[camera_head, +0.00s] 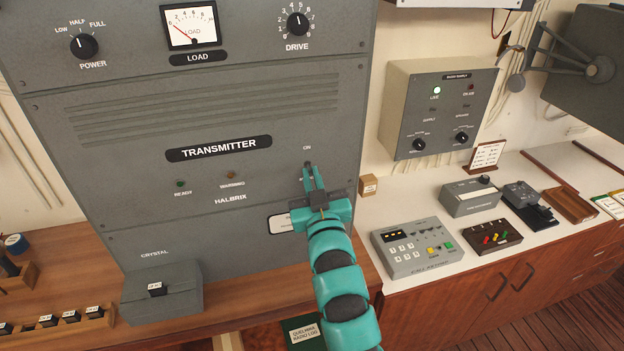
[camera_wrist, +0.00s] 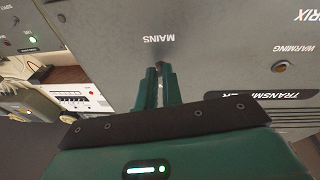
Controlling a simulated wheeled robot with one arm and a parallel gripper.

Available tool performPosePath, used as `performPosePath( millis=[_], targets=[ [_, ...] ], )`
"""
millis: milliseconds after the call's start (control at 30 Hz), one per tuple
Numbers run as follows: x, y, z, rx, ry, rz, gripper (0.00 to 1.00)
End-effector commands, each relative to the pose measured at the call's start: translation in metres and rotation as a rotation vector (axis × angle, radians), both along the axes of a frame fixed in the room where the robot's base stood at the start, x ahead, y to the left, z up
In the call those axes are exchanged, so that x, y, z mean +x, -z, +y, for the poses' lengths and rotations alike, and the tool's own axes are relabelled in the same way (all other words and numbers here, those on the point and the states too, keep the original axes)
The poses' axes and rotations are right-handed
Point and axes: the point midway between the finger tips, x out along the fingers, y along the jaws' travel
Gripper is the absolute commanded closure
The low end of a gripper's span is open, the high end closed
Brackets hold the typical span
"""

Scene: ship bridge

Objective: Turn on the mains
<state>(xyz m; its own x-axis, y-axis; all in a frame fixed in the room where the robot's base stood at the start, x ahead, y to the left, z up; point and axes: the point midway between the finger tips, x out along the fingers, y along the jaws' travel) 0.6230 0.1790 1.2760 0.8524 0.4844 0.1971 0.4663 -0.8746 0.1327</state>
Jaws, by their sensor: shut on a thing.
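The grey transmitter cabinet (camera_head: 120,120) fills the left and middle of the head view. An ON label (camera_head: 307,148) is on its right side, just above my fingertips. My gripper (camera_head: 311,180) is at the cabinet front with its fingers shut on the small mains switch. In the wrist view, my gripper (camera_wrist: 158,82) points at a small dark mains switch (camera_wrist: 159,65), beside an upside-down MAINS label (camera_wrist: 158,38). The fingers mostly hide the switch, so I cannot tell its position. The READY lamp (camera_head: 180,183) and WARMING lamp (camera_head: 231,174) look unlit.
A keypad unit (camera_head: 417,248) and other small devices stand on the white counter (camera_head: 380,210). A crystal box (camera_head: 160,300) juts out at the cabinet's lower left.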

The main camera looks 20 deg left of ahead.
Motion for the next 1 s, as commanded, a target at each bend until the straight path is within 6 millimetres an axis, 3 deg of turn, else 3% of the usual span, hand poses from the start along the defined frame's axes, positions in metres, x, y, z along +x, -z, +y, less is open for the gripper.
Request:
performPosePath(
  millis=[1000],
  targets=[
    [0.002, -0.03, 0.001, -0.339, 0.001, 0.505, 1.0]
  ],
)
